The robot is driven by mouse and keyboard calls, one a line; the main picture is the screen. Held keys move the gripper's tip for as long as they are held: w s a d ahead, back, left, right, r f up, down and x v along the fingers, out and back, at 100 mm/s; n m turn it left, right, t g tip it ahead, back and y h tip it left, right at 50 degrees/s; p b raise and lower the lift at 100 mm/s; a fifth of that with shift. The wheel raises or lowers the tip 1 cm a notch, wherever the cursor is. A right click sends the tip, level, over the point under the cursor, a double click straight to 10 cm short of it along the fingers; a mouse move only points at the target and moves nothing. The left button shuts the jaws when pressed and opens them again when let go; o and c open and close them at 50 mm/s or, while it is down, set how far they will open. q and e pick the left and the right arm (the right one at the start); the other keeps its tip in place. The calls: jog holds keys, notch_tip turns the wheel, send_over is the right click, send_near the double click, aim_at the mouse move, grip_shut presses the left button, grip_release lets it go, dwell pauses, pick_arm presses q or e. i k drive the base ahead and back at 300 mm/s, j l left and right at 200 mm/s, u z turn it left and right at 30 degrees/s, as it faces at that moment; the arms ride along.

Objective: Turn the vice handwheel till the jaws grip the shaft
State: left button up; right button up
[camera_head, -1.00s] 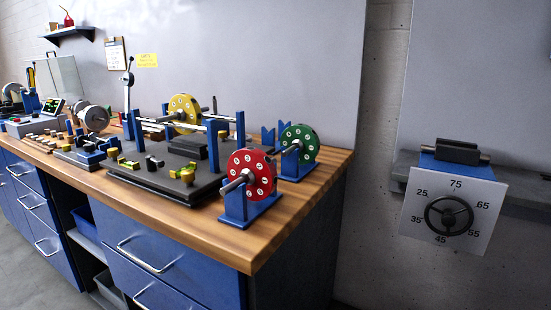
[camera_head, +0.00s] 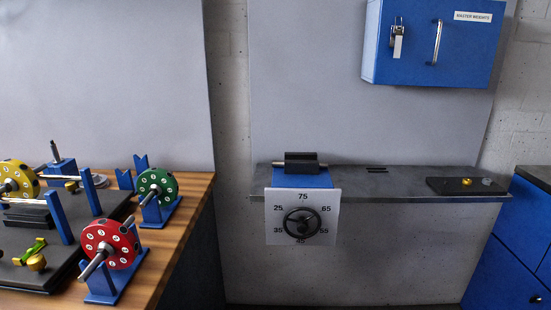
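The vice handwheel (camera_head: 302,222) is a dark spoked wheel with a small knob, on a white dial plate (camera_head: 325,208) with numbers from 25 to 75 around it. Behind and above the plate, the blue vice body (camera_head: 303,181) sits on the grey wall shelf. The dark vice jaws (camera_head: 302,156) are on top, with a short metal shaft (camera_head: 322,165) showing at their sides. I cannot tell from here whether the jaws touch the shaft. Neither of my grippers is in view.
The wooden bench (camera_head: 196,200) at left carries a red rotor (camera_head: 109,244), a green rotor (camera_head: 157,187) and a yellow rotor (camera_head: 18,178) on stands. A blue wall cabinet (camera_head: 430,55) hangs above the shelf (camera_head: 400,185). A blue cabinet (camera_head: 505,262) stands at right. Floor space below the shelf looks clear.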

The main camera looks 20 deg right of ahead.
aim_at(302, 226)
jog(key=i+l+z, duration=0.25)
jog(key=z, duration=0.2)
jog(key=i+l+z, duration=0.1)
jog(key=i+z, duration=0.35)
